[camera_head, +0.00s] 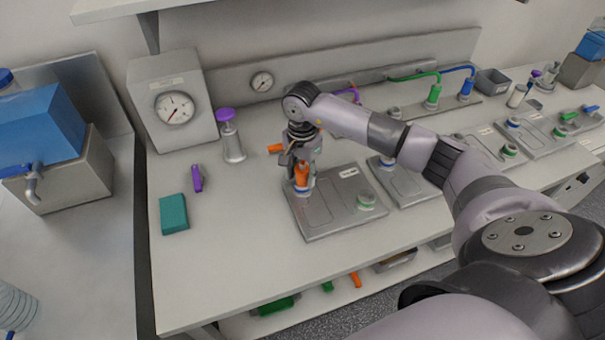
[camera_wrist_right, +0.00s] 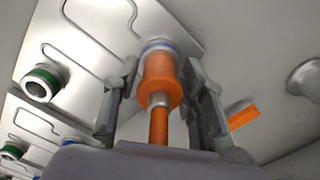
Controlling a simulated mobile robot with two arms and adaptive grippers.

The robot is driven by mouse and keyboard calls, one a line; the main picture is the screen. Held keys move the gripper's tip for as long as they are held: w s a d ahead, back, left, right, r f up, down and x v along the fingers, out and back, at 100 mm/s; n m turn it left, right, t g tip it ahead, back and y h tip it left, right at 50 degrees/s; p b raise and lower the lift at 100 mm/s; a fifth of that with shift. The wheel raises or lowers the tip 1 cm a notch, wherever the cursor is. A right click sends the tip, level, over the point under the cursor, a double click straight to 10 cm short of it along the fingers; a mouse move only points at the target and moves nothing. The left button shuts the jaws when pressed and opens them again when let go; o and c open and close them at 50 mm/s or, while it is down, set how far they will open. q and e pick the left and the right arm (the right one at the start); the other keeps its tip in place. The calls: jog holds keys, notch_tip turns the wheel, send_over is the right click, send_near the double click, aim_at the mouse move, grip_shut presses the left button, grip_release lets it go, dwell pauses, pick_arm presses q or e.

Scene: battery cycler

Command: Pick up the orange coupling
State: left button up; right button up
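The orange coupling (camera_head: 301,174) stands upright on a blue-ringed port at the left of the nearest grey plate (camera_head: 323,232). In the right wrist view the coupling (camera_wrist_right: 159,80) shows a wide collar and a thinner orange stem toward me. My right gripper (camera_head: 299,168) is over it from above, with one finger on each side. In the right wrist view my right gripper (camera_wrist_right: 160,85) looks open, with a visible gap beside the left finger; contact on the right side is unclear. My left gripper is not in view.
Another orange piece (camera_head: 275,148) lies just behind the gripper. A green-ringed port (camera_head: 366,199) stands on the same plate. A purple-topped flask (camera_head: 231,142), a gauge box (camera_head: 172,105) and a teal block (camera_head: 173,213) are to the left.

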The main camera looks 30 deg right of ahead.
grip_shut()
jog(key=shift+r, duration=0.15)
dwell(0.4)
jog(key=shift+w+r, duration=0.1)
jog(key=shift+r, duration=0.2)
notch_tip(320, 180, up, 12)
jog(key=b, duration=0.3)
jog(key=shift+b, duration=0.35)
notch_tip(320, 180, up, 7)
jog(key=shift+r, duration=0.1)
